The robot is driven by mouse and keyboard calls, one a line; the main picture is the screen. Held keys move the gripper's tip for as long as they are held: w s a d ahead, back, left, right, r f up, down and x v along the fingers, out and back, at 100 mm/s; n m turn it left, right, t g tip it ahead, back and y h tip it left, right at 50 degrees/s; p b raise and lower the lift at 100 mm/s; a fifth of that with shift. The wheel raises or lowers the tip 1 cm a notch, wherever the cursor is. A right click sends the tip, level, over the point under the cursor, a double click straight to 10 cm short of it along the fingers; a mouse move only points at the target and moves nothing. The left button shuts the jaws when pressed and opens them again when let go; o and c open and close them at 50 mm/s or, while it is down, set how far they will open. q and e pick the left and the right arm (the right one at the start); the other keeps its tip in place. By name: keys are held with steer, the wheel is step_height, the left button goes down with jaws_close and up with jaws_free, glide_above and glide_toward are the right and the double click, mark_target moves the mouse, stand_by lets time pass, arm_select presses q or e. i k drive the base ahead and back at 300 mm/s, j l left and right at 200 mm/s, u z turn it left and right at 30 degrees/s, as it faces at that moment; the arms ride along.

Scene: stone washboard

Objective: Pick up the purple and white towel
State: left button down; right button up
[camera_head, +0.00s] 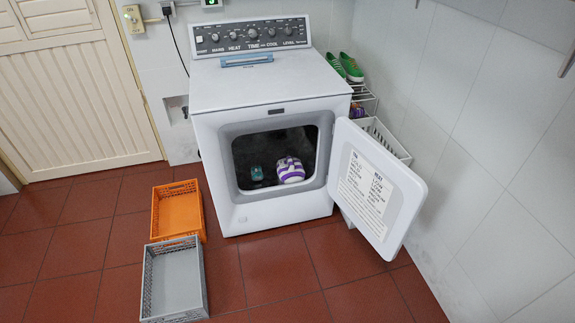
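The purple and white towel (290,170) is bundled up inside the drum of the white dryer (278,218). It sits near the front of the round-cornered opening, right of its middle. A small teal item (256,173) lies to its left in the drum, a little apart from it. The dryer door (376,187) is swung open to the right. Neither of my grippers shows in the head view.
An orange crate (177,236) and a grey crate (174,316) stand on the red tile floor left of the dryer. A rack with green shoes (351,67) stands behind the door by the right wall. Floor in front of the dryer is clear.

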mark_target(290, 170)
steer(key=i+j, duration=0.15)
steer(key=i, duration=0.3)
steer(key=i+j, duration=0.2)
steer(key=i, duration=0.3)
